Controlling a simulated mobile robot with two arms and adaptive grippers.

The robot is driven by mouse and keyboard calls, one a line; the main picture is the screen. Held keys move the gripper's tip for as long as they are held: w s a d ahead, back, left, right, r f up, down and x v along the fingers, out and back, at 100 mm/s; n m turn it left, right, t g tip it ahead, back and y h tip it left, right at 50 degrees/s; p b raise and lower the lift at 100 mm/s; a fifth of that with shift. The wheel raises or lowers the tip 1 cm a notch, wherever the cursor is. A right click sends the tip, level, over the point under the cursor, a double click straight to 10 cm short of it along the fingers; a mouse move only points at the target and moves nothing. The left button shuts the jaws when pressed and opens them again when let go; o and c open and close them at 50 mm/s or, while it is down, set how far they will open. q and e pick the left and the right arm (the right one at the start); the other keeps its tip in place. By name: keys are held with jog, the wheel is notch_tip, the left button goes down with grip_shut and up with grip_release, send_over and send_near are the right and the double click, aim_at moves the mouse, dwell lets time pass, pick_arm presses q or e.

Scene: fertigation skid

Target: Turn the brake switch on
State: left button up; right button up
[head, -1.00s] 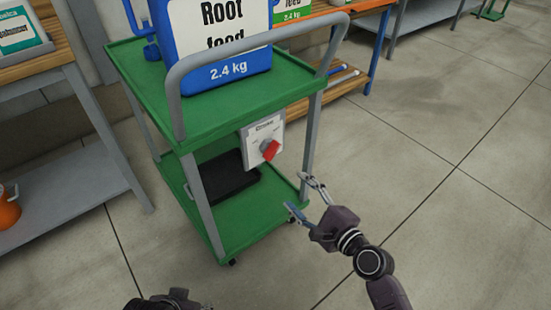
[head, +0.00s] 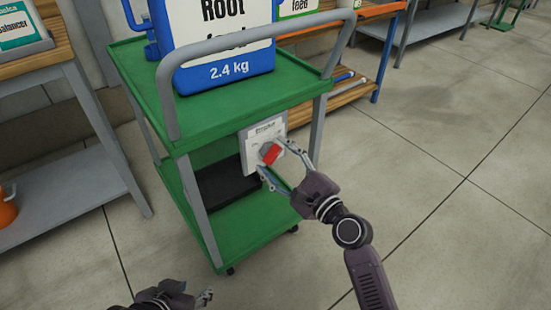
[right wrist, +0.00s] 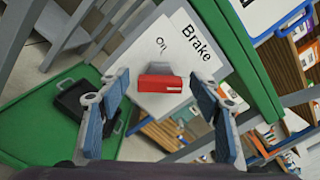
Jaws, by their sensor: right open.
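The brake switch is a red knob (head: 270,153) on a white plate (head: 252,140) fixed to the green cart. In the right wrist view the red knob (right wrist: 161,83) shows on its plate (right wrist: 196,40), with the words "On" and "Brake". My right gripper (head: 272,157) is open, its fingers on either side of the knob in the head view. In the right wrist view its fingers (right wrist: 158,92) stand apart with the knob between and ahead; I cannot tell whether they touch it. My left gripper (head: 205,297) is low at the bottom edge, partly seen, and its jaws are unclear.
The green cart (head: 130,72) carries a blue "Root feed" container (head: 225,73) on top and a black tray (head: 225,188) on its lower shelf. A grey handle (head: 250,42) arches over the front. Shelving stands left and behind. The floor at right is clear.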

jog(key=c, duration=1.2)
jog(key=shift+o, duration=0.2)
